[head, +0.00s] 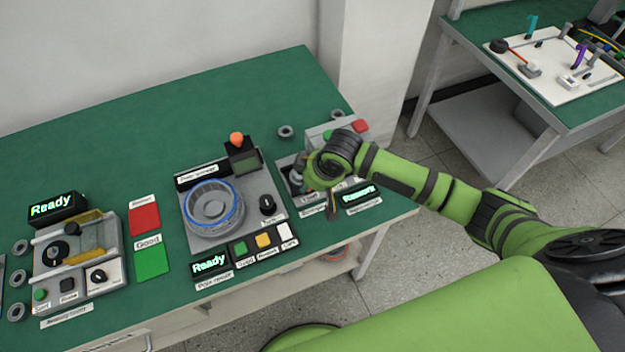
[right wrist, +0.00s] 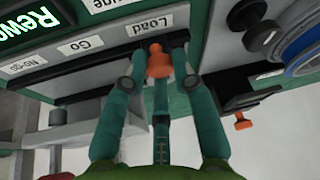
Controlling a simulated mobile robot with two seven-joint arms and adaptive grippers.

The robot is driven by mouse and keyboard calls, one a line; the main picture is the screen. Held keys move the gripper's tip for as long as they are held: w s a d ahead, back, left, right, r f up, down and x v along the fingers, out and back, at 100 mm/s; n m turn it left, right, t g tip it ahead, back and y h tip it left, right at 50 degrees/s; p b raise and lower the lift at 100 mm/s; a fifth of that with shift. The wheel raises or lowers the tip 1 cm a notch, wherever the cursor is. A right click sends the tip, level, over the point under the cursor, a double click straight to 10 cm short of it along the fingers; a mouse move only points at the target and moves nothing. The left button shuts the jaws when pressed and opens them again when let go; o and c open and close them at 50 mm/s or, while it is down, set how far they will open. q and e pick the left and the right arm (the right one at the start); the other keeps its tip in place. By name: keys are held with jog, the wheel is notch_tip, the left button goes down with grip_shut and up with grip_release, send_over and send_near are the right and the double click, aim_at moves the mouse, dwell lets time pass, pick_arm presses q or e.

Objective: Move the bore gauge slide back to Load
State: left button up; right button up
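The bore gauge (head: 284,172) stands at the right end of the green bench, its display (head: 359,193) lit "Rework". My right gripper (head: 317,176) is over it and hides most of its slide in the head view. In the right wrist view, the slide's orange knob (right wrist: 159,62) sits between the fingers of my right gripper (right wrist: 160,52). The fingers are drawn in closely around the knob and appear to touch it. The knob is beside the "Load" label (right wrist: 150,26), with the "Go" label (right wrist: 91,44) and "No-go" label (right wrist: 28,64) farther left. My left gripper is out of view.
A station with a blue-ringed round part (head: 213,206) and an orange-topped post (head: 237,139) stands left of the gauge. A grey box with green and red parts (head: 361,126) is close behind my right gripper. Loose rings (head: 286,131) lie on the bench.

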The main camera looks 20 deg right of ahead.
jog(key=shift+w+a+r, duration=0.1)
jog(key=shift+a, duration=0.3)
jog(key=shift+d, duration=0.15)
jog(key=v, duration=1.2)
